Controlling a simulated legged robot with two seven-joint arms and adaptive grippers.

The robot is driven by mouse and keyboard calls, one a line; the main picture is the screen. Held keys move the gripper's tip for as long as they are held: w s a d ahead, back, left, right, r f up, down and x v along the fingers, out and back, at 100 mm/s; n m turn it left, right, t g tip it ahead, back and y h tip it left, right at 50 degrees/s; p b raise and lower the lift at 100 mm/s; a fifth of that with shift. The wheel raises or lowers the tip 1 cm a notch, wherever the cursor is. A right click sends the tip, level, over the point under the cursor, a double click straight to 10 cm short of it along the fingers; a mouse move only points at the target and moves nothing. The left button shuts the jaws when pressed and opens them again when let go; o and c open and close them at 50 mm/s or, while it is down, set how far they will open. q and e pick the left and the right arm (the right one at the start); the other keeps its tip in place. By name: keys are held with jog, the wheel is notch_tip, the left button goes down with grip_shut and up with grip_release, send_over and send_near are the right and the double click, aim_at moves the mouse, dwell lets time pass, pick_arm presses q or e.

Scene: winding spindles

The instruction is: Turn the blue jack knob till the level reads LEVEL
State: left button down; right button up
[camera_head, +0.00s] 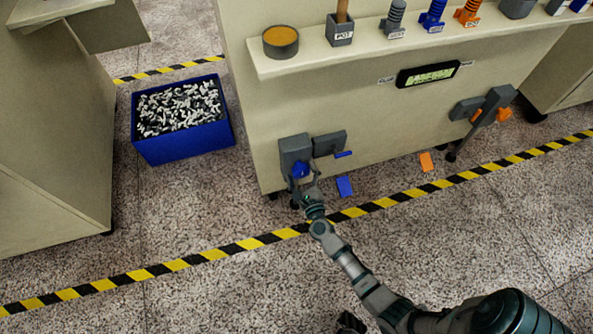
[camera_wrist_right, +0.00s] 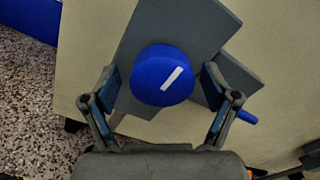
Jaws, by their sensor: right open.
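The blue jack knob (camera_head: 300,170) sits on a grey housing (camera_head: 294,146) low on the left of the beige cabinet front. In the right wrist view the knob (camera_wrist_right: 161,75) is round with a white mark slanting up to the right. My right gripper (camera_head: 302,184) is at the knob; in the wrist view its open fingers (camera_wrist_right: 163,88) stand on either side of it, with gaps. The level display (camera_head: 428,74) is a dark panel with yellow-green lit marks that I cannot read. My left gripper is not in view.
A blue lever (camera_head: 343,154) sticks out right of the housing. Blue (camera_head: 344,187) and orange (camera_head: 426,162) pieces are near the floor. An orange knob (camera_head: 503,114) is on the right mount. A blue bin (camera_head: 184,147) of small parts stands left. A shelf (camera_head: 330,57) holds several items.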

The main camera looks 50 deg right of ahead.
jog(key=shift+w+d+r, duration=0.1)
jog(key=shift+w+d, duration=0.1)
jog(key=shift+w, duration=0.05)
jog(key=c, duration=1.1)
jog(key=shift+c, duration=0.2)
jog(key=shift+n, duration=0.4)
